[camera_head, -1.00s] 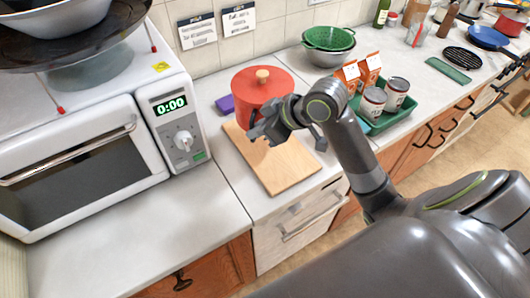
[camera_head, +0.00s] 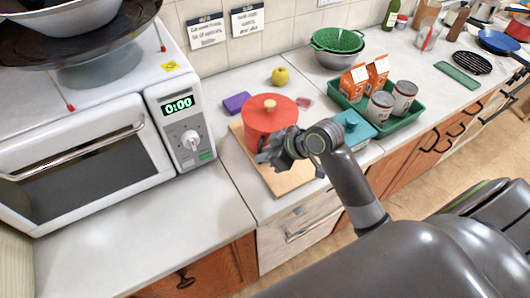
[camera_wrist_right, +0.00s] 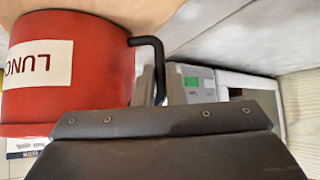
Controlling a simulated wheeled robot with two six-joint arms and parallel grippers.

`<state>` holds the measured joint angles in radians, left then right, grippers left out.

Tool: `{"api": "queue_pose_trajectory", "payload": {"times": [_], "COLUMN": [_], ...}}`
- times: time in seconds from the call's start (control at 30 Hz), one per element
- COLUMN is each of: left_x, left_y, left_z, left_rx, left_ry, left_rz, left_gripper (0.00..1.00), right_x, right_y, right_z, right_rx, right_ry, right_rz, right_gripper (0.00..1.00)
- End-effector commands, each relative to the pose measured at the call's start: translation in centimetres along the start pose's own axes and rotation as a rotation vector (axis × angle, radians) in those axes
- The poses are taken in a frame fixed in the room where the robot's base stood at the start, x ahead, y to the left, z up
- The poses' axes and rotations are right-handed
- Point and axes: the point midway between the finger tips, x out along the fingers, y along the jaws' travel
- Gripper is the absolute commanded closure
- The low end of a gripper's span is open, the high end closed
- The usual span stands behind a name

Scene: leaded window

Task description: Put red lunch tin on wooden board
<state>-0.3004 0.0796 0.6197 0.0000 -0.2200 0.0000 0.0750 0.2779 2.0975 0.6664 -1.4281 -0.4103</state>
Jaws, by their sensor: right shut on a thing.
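The red lunch tin (camera_head: 262,124), with a round wooden knob on its lid, is over the far part of the wooden board (camera_head: 292,184). I cannot tell whether its base touches the board. My right gripper (camera_head: 272,155) is at the tin's near side, shut on its black handle. The right wrist view shows the tin (camera_wrist_right: 100,90) with its LUNCH label upside down. There the black handle (camera_wrist_right: 158,60) runs between the fingers (camera_wrist_right: 148,84). The near part of the board is bare but partly hidden by my arm. My left gripper is out of view.
A microwave (camera_head: 80,165) stands left of the board. A purple block (camera_head: 237,103), a yellow apple (camera_head: 280,76) and a small reddish dish (camera_head: 304,102) lie behind. A teal container (camera_head: 352,126) and a green tray (camera_head: 400,124) with cartons and cans are to the right.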

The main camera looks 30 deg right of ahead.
Motion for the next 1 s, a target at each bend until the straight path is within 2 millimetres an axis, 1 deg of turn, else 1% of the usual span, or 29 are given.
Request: {"api": "queue_pose_trajectory", "payload": {"times": [0.03,0.07,0.2,0.47,0.63,0.77,1.0], "left_x": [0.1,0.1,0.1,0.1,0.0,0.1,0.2], "left_y": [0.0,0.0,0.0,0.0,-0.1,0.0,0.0], "left_z": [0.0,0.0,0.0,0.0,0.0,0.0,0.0], "left_rx": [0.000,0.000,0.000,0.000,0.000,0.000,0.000], "left_ry": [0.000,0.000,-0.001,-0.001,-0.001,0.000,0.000], "left_rz": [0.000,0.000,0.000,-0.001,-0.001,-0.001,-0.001], "left_gripper": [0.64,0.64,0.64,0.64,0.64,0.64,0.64], "right_x": [0.1,0.1,0.1,0.1,-0.7,-2.4,-6.0], "right_y": [0.0,0.0,0.0,0.0,0.1,0.1,0.1], "right_z": [0.1,0.1,0.1,0.1,0.0,0.0,0.0], "right_rx": [-0.002,0.000,0.001,0.001,-0.001,-0.004,-0.005], "right_ry": [0.003,-0.001,-0.001,-0.001,0.000,-0.001,-0.003], "right_rz": [0.001,0.000,0.000,0.000,0.001,0.003,0.003], "right_gripper": [1.00,0.87,0.69,0.68,0.68,0.68,0.68]}}
